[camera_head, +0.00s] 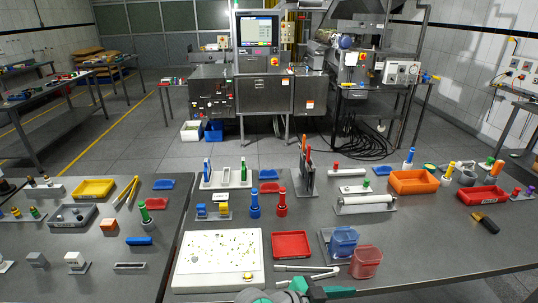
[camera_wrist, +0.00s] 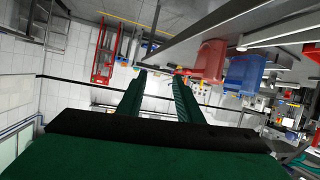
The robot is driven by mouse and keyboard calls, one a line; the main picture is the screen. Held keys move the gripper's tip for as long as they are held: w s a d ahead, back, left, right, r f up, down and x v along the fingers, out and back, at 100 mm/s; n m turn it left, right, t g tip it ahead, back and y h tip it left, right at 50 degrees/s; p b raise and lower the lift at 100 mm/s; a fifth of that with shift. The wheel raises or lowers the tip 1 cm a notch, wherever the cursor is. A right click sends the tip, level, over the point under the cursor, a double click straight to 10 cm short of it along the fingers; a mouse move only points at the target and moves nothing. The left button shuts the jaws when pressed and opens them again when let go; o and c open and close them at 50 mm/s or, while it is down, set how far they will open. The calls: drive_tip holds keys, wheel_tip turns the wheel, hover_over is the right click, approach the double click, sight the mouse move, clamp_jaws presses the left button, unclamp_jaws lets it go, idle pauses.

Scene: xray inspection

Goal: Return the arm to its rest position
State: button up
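My gripper (camera_wrist: 160,77) shows two green fingers in the wrist view, set apart with nothing between them. Part of my green arm end also shows at the bottom of the head view (camera_head: 312,290), by the front edge of the table. It is in front of the two tubs, a translucent blue tub (camera_head: 343,240) and a translucent red tub (camera_head: 366,262). The wrist view is steeply tilted, with the red tub (camera_wrist: 210,60) and the blue tub (camera_wrist: 243,72) to the right of the fingers.
A white speckled board (camera_head: 195,262) and a red tray (camera_head: 291,245) lie on the dark table near my gripper. Pale rods (camera_head: 305,268) lie before the tray. An orange bin (camera_head: 414,182) stands farther right. The table's right front is mostly clear.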

drive_tip(key=s+a+f+n+t+y, duration=0.4)
drive_tip(key=a+f+n, duration=0.2)
drive_tip(key=f, duration=0.3)
drive_tip(key=s+a+f+n+t+y, duration=0.35)
drive_tip(key=a+f+n, duration=0.25)
drive_tip(key=f, duration=0.3)
drive_tip(key=s+a+n+t+y, duration=0.2)
drive_tip(key=s+a+y, duration=0.4)
drive_tip(key=s, duration=0.4)
drive_tip(key=s+a+r+t, duration=0.1)
drive_tip(key=s+r+t, duration=0.1)
drive_tip(key=s+r, duration=0.4)
drive_tip(key=s, duration=0.4)
drive_tip(key=shift+a+r, duration=0.2)
drive_tip(key=shift+a, duration=0.2)
